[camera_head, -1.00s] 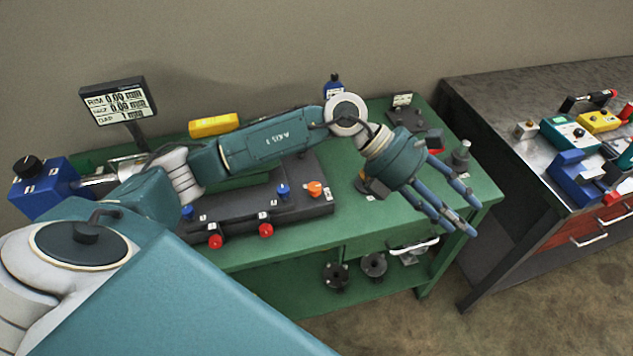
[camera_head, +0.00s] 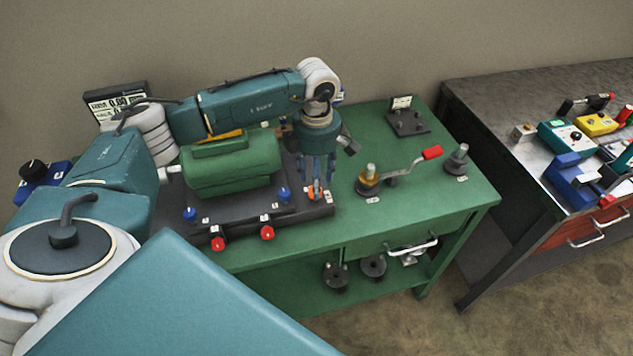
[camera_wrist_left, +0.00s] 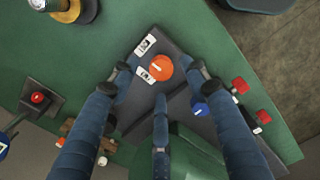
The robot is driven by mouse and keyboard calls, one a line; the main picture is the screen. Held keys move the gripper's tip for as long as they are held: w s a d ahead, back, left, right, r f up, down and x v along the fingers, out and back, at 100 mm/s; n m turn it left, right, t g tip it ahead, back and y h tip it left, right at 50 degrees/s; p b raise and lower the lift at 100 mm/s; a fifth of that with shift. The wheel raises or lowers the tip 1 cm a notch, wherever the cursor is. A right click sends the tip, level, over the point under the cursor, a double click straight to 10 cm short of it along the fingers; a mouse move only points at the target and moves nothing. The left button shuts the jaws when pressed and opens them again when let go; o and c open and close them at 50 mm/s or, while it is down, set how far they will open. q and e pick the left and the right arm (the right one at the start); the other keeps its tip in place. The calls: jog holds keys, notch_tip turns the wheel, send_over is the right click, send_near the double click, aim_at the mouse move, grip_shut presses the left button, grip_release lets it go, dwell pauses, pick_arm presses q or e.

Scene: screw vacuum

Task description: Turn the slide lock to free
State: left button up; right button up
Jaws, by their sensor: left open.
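The slide lock looks to be the orange knob (camera_head: 316,191) with a white line, at the right end of the dark base (camera_head: 240,220). It shows more clearly in the left wrist view (camera_wrist_left: 161,67), with two small white labels (camera_wrist_left: 146,60) beside it. My left gripper (camera_head: 317,184) points down over the knob. In the left wrist view its blue fingers are spread open (camera_wrist_left: 160,72), with tips around the knob; I cannot tell whether they touch it. My right gripper is not in view.
A green ribbed body (camera_head: 232,165) sits on the base left of the gripper. Blue knobs (camera_head: 284,195) and red knobs (camera_head: 267,233) are close by.

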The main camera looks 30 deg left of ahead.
pick_arm(q)
jog(key=shift+f, duration=1.55)
jog(key=shift+c, duration=0.5)
jog(key=c, duration=1)
